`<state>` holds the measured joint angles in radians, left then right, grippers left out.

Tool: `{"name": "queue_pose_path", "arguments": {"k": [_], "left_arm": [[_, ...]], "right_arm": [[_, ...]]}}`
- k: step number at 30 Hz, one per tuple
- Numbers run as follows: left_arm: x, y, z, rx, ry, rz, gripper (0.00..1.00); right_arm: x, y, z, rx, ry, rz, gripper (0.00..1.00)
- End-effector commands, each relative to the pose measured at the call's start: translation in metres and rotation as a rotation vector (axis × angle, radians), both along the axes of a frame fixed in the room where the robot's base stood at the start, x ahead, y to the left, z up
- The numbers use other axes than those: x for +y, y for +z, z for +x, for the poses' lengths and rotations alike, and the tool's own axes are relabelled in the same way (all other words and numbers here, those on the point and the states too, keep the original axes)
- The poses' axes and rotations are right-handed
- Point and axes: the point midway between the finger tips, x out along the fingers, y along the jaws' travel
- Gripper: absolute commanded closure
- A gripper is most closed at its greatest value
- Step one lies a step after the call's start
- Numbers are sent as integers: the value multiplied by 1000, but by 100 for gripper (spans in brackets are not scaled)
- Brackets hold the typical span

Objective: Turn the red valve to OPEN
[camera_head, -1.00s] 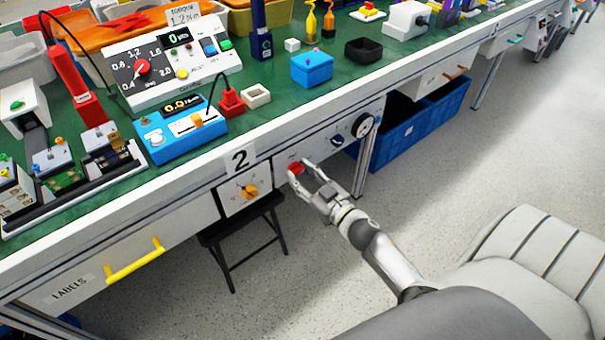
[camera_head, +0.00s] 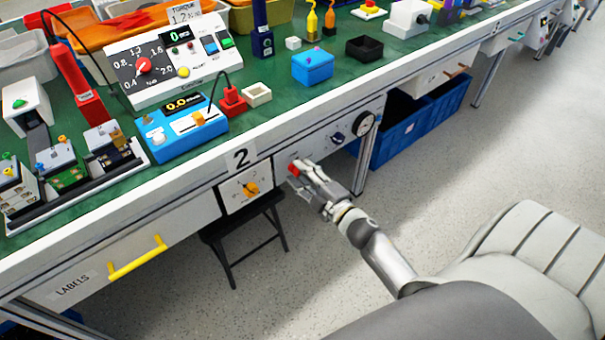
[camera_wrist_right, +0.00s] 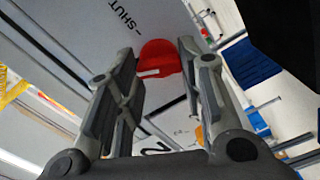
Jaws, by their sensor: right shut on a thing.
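The red valve (camera_head: 293,169) is a small knob on the white panel under the bench's front edge, right of the number 2 sign. My right gripper (camera_head: 297,172) reaches it from the lower right and is shut on it. In the right wrist view the red valve (camera_wrist_right: 160,62) sits between the two fingertips, with a pale mark on its lower left side. The word SHUT (camera_wrist_right: 124,18) with a short line is printed on the panel beside it. OPEN lettering cannot be read. My left gripper is not in view.
An orange knob (camera_head: 251,188) on a white plate is left of the valve. A dark blue knob (camera_head: 337,138) and a round gauge (camera_head: 364,123) are to its right. A black stool (camera_head: 245,225) stands below, blue bins (camera_head: 440,105) farther right. Open floor surrounds my arm.

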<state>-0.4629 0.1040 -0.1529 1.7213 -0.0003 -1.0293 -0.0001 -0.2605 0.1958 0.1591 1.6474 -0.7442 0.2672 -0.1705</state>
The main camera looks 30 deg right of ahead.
Motion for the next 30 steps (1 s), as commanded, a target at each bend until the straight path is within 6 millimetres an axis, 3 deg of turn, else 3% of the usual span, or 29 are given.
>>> {"name": "queue_pose_path", "arguments": {"k": [15, 30], "left_arm": [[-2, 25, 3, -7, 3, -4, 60], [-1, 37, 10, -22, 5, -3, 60]], "right_arm": [[1, -3, -1, -27, 1, -369, 88], [1, -3, -1, -33, 1, -458, 88]]}}
